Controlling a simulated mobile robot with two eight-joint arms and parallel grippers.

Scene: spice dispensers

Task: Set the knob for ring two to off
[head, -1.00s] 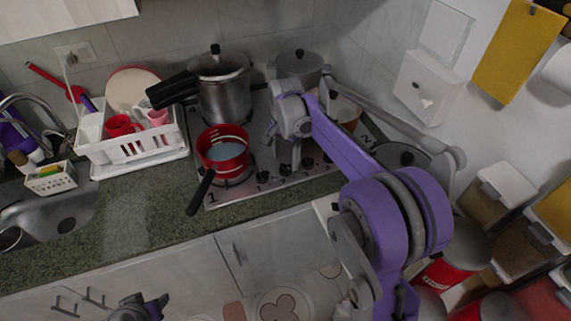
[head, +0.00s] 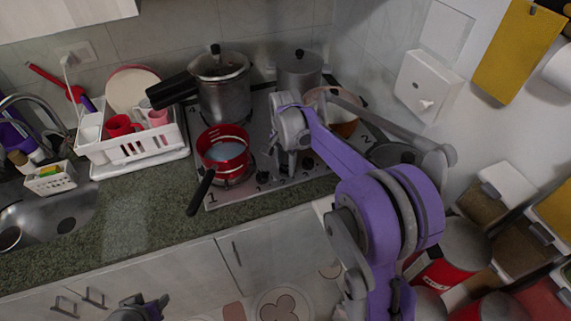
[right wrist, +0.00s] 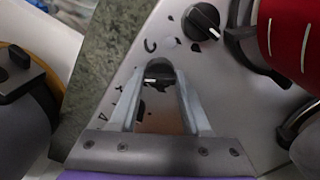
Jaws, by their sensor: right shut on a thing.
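The stove top (head: 222,194) has a row of black knobs along its front edge. My right gripper (right wrist: 157,68) is shut on a black knob (right wrist: 158,77), with one finger on each side of it. In the head view the right gripper (head: 286,160) is low over the front edge of the stove, and its fingertips are hard to make out there. Another black knob with a white mark (right wrist: 203,21) is beside it, nearer the red pot (right wrist: 285,35). My left gripper (head: 140,309) is at the bottom left, away from the stove; its fingers are unclear.
A pressure cooker (head: 222,95) and another pot (head: 299,70) stand behind. A white dish rack (head: 140,165) is at the left. Jars fill the right side.

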